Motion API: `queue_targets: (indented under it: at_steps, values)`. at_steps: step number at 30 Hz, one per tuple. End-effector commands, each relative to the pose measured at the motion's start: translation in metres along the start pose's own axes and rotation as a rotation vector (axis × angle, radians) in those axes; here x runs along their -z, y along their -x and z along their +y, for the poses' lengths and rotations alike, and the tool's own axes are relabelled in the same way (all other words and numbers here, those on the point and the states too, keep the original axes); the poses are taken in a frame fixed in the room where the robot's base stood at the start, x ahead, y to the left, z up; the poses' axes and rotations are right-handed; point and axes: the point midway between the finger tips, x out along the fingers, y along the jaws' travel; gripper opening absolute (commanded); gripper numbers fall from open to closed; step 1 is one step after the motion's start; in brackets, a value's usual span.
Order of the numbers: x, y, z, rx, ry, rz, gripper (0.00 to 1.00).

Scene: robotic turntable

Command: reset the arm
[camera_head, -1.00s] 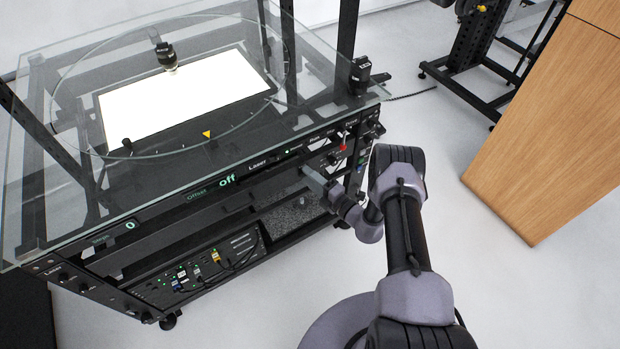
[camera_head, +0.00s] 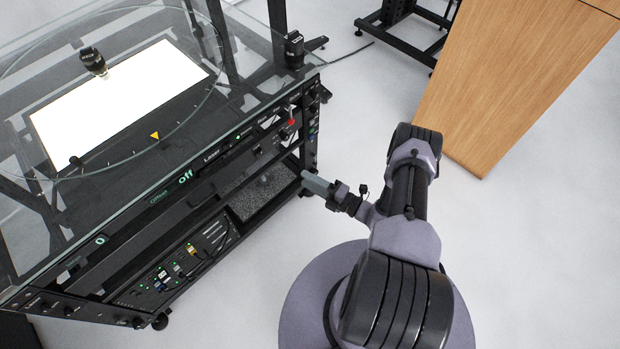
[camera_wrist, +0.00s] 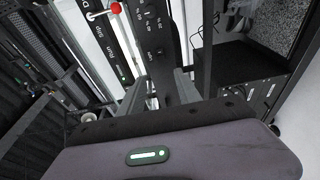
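My arm (camera_head: 408,190) is folded in front of me in the head view. My gripper (camera_head: 314,183) points left toward the right front corner of the turntable rig (camera_head: 200,160), just past the panel's end. It looks empty, and I cannot judge from the head view whether it touches the frame. In the wrist view, my gripper (camera_wrist: 158,90) shows two grey fingers with a gap between them. A black panel with white labels and a red-tipped switch (camera_wrist: 116,8) lies beyond them.
A wooden cabinet (camera_head: 510,80) stands at the right back. The white floor between the rig and cabinet is clear.

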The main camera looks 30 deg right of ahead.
Motion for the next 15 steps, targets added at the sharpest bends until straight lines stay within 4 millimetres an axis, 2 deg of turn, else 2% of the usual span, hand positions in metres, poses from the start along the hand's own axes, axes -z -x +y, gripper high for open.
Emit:
queue_targets:
  at_steps: [13, 15]
  values:
    - [0.000, 0.002, 0.000, 0.000, 0.001, 0.002, 0.40]
    - [-0.002, -0.003, 0.011, -0.001, 0.037, 0.033, 0.40]
